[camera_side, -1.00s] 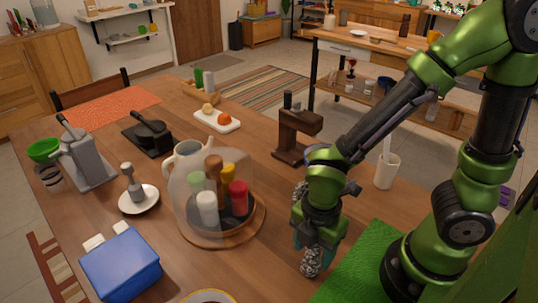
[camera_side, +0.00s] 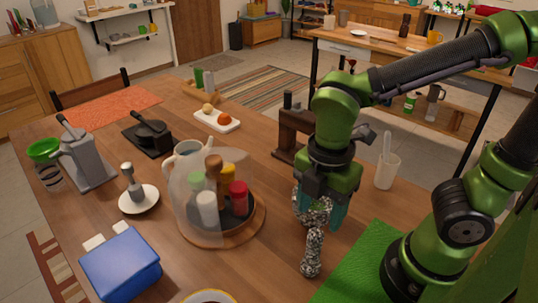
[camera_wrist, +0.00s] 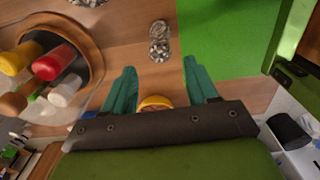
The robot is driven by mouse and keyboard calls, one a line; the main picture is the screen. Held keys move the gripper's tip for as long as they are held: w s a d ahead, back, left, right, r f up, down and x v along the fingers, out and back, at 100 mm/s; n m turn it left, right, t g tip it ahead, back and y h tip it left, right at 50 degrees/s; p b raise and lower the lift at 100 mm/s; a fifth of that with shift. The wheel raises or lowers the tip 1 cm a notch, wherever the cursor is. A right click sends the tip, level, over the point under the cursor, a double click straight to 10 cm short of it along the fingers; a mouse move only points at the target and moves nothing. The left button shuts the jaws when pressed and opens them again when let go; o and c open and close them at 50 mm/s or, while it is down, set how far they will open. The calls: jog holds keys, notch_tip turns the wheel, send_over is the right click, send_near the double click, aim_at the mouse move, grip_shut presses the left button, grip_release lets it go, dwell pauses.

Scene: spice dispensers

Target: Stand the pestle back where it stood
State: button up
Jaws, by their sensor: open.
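The pestle (camera_side: 313,245) is grey and speckled and appears to stand upright on the wooden table, near the green mat. In the wrist view the pestle (camera_wrist: 160,42) is seen from its end, just beyond the fingertips. My gripper (camera_side: 318,222) is open, with its teal fingers around the height of the pestle's upper part. In the wrist view my gripper (camera_wrist: 160,66) has its fingers spread wide with nothing held between them. The gripper partly hides the pestle's top in the side view.
A clear-covered spice carousel (camera_side: 222,236) stands left of the pestle. A green mat (camera_side: 358,262) lies to its right. A brown stand (camera_side: 288,140) is behind my gripper, and a white cup (camera_side: 387,172) is to the right. A blue box (camera_side: 120,265) is at front left.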

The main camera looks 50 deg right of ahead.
jog(key=shift+w+d+r+m, duration=0.1)
jog(key=shift+d+r+m, duration=0.05)
jog(key=shift+r+m, duration=0.2)
jog(key=w+d+r+m+t+y, duration=0.1)
jog(key=w+d+r+m+t, duration=0.1)
jog(key=m, duration=0.8)
jog(key=w+d+r+m+t+y, duration=0.1)
jog(key=d+r+m+t, duration=0.4)
jog(key=m, duration=0.6)
jog(key=shift+w+d, duration=0.45)
jog(key=shift+d, duration=0.75)
